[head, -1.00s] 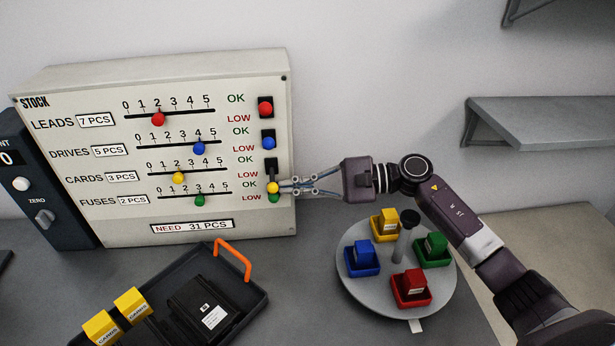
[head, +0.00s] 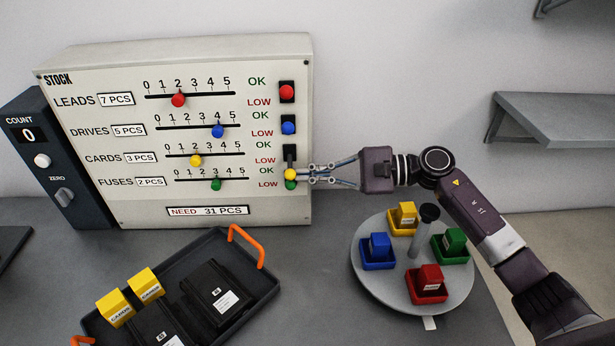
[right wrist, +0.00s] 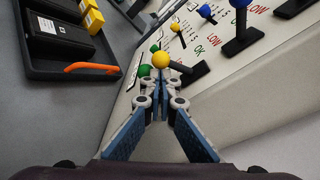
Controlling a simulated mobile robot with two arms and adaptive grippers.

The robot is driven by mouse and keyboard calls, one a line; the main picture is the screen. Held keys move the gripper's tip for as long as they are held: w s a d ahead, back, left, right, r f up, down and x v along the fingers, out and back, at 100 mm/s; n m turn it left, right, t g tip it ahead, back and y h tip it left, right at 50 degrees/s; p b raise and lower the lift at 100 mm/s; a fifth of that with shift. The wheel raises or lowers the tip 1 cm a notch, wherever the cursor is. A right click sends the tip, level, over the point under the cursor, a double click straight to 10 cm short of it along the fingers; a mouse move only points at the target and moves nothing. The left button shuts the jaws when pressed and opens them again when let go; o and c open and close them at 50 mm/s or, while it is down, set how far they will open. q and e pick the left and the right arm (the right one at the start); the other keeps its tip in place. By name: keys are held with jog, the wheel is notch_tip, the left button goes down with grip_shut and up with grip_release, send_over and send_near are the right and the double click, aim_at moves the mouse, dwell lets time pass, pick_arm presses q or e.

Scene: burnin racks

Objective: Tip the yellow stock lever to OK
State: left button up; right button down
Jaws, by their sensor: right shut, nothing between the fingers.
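The yellow stock lever (head: 290,174) is on the right side of the stock board, in the CARDS row. Its ball knob is low, beside the LOW label, at the bottom of its black slot. My right gripper (head: 306,174) is shut and empty, its fingertips pointing at the yellow knob from the right. In the right wrist view the yellow knob (right wrist: 161,60) is just beyond the closed fingertips (right wrist: 157,80); I cannot tell whether they touch. My left gripper is out of view.
The green lever (head: 290,185) is right under the yellow one, partly covered by it. The blue lever (head: 289,128) and red lever (head: 287,91) are above. A round carousel (head: 378,295) with coloured blocks stands below my arm. A black tray (head: 262,284) is in front of the board.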

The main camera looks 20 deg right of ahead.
aim_at(292, 170)
jog(key=r+m+b, duration=0.1)
jog(key=m, duration=0.1)
jog(key=m+g+b, duration=0.1)
jog(key=m+b, duration=0.1)
jog(key=s+r+m+g+b, duration=0.1)
jog(key=m+b, duration=0.1)
jog(key=m, duration=0.1)
jog(key=shift+a+r, duration=0.1)
jog(key=shift+r, duration=0.4)
dwell(0.3)
jog(key=shift+s, duration=0.1)
